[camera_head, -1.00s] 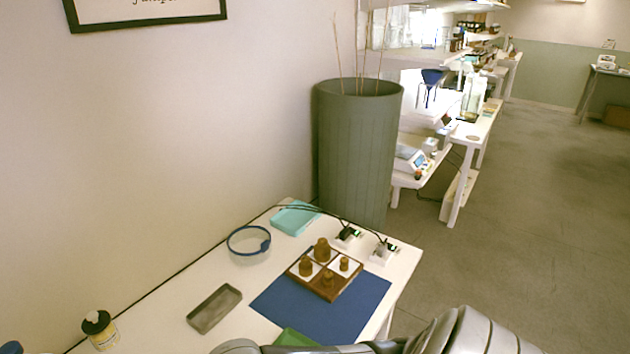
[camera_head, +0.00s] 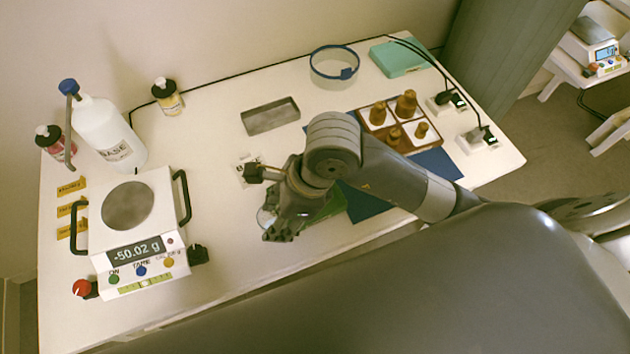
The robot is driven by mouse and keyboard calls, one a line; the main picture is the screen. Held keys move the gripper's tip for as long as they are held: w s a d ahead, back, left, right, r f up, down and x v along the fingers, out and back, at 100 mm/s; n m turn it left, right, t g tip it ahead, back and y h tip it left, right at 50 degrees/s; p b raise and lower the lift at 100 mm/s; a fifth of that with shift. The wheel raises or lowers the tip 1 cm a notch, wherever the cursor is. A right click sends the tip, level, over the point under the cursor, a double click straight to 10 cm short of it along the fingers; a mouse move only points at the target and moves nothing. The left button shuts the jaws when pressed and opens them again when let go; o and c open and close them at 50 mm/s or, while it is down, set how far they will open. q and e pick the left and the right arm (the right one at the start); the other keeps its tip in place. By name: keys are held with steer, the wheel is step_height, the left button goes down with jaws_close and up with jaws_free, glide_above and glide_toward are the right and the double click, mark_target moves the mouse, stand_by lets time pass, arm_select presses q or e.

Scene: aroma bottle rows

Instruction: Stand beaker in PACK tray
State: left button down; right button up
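My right gripper (camera_head: 280,234) is low over the front middle of the white table, pointing down, with its arm coming in from the right. A clear curved glass edge (camera_head: 263,218), perhaps the beaker, shows just left of the fingers; most of it is hidden, and I cannot tell whether the fingers grip it. A green tray or mat (camera_head: 330,207) lies partly hidden behind the gripper and arm, at the edge of the blue mat (camera_head: 436,164). I read no PACK label. My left gripper is not in view.
A scale (camera_head: 140,215) at left has an empty round plate and reads -50.02 g. A BASE bottle (camera_head: 108,135) and two small bottles stand behind.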

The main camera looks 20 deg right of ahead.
steer(key=w+d, duration=0.2)
steer(key=d, duration=0.1)
steer(key=w+d+f+p, duration=0.1)
steer(key=w+d, duration=0.1)
steer(key=d, duration=0.1)
steer(key=w+d+p, duration=0.1)
steer(key=w+d, duration=0.1)
steer(key=shift+d+f, duration=0.25)
steer(key=shift+d, duration=0.15)
step_height(320, 180, down, 2)
steer(key=shift+f+p, duration=0.15)
steer(key=shift+p, duration=0.15)
steer(key=shift+f, duration=0.35)
steer(key=shift+f, duration=0.2)
steer(key=o, duration=1.1)
steer(key=shift+c, duration=0.2)
